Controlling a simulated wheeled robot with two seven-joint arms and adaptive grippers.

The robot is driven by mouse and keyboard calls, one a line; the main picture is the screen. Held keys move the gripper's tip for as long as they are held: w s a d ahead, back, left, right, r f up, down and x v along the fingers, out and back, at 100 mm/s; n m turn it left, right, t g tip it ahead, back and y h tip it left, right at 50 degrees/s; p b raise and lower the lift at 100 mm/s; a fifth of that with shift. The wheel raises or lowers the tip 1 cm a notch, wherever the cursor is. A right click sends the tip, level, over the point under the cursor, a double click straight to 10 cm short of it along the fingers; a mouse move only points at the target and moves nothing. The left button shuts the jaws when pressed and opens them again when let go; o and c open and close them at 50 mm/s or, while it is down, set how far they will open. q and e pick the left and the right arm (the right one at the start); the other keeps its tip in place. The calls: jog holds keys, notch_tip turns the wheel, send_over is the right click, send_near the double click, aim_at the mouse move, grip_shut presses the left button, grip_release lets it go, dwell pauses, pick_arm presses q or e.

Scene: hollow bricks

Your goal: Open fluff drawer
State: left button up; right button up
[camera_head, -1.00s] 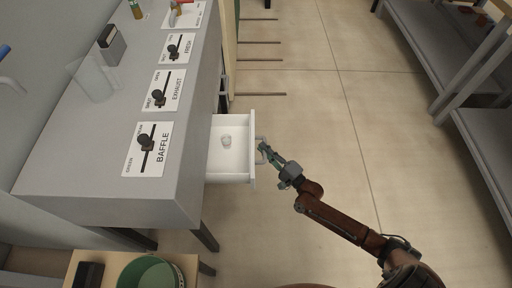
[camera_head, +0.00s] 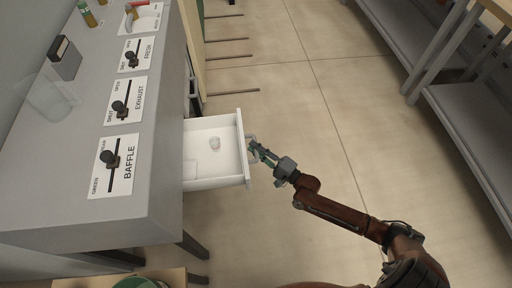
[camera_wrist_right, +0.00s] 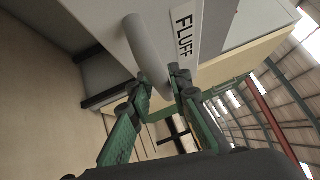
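The fluff drawer (camera_head: 215,183) is white and stands pulled out from the side of the grey bench in the head view. A small pale clump (camera_head: 214,143) lies inside it. My right gripper (camera_head: 252,149) is at the drawer's front in the head view. In the right wrist view its green fingers (camera_wrist_right: 160,90) are closed around the end of the grey bar handle (camera_wrist_right: 147,52). The FLUFF label (camera_wrist_right: 184,32) is on the drawer front beside the handle. My left gripper is out of view.
The grey bench (camera_head: 160,130) carries BAFFLE, EXHAUST and FRESH slider plates and a dark-topped block (camera_head: 65,58). A green round container (camera_head: 136,283) is at the bottom edge. Grey shelving (camera_head: 470,120) stands at the right. Open floor (camera_head: 310,110) lies between.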

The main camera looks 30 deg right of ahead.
jog(key=shift+o, duration=1.1)
jog(key=shift+r, duration=0.1)
jog(key=shift+d, duration=0.1)
jog(key=v, duration=1.2)
